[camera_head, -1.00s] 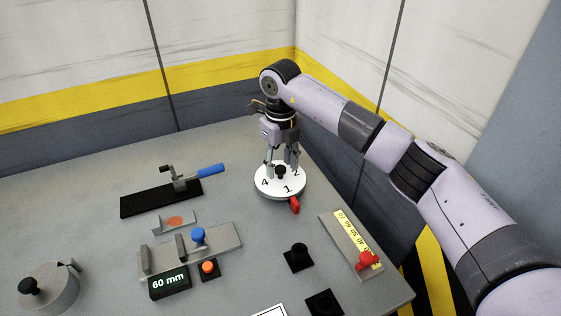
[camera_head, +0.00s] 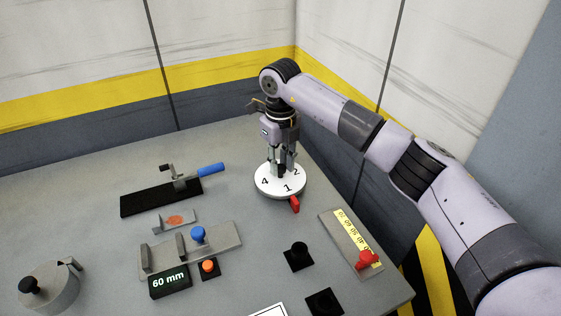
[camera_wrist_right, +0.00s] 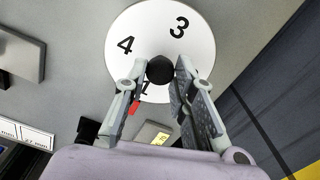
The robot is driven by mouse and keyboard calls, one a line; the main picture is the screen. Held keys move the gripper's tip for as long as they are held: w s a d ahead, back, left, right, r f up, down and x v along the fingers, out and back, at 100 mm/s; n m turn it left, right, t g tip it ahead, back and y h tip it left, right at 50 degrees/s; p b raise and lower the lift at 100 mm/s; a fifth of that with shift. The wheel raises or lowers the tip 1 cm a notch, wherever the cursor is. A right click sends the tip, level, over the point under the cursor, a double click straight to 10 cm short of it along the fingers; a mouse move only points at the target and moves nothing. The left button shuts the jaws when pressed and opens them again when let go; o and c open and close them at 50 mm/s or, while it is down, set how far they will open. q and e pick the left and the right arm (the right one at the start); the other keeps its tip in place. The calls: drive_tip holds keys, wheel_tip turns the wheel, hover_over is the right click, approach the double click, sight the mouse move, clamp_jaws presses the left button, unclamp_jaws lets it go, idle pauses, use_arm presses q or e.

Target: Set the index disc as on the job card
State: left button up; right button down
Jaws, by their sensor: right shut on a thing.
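The white index disc (camera_head: 268,190) lies at the far right of the bench, with 4, 1 and 2 visible in the head view. In the right wrist view the disc (camera_wrist_right: 195,62) shows 3, 4 and a partly covered 1. A red pointer (camera_head: 295,204) sits at its near edge, by the 1; it also shows in the wrist view (camera_wrist_right: 134,107). My right gripper (camera_head: 281,170) points down and is shut on the black knob (camera_wrist_right: 160,69) at the disc's centre. A white card (camera_head: 268,311), perhaps the job card, is cut off at the bottom edge, unreadable.
To the left are a blue-handled clamp (camera_head: 165,195), a blue-knobbed fixture (camera_head: 222,238), a "60 mm" display (camera_head: 169,282) and an orange button (camera_head: 208,266). Walls stand behind.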

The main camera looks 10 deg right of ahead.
drive_tip(key=shift+n, duration=0.3)
drive_tip(key=shift+n+b, duration=0.65)
drive_tip(key=shift+n, duration=0.55)
drive_tip(key=n, duration=0.2)
drive_tip(key=shift+w+n+b, duration=0.1)
drive_tip(key=shift+n+b, duration=0.25)
drive_tip(key=shift+n, duration=0.05)
drive_tip(key=n, duration=0.3)
drive_tip(key=shift+n+b, duration=0.3)
drive_tip(key=shift+b, duration=0.1)
drive_tip(key=n, duration=0.3)
drive_tip(key=shift+n, duration=0.4)
drive_tip(key=n+b, duration=0.1)
drive_tip(key=n, duration=0.9)
drive_tip(key=shift+r, duration=0.1)
drive_tip(key=shift+n, duration=0.4)
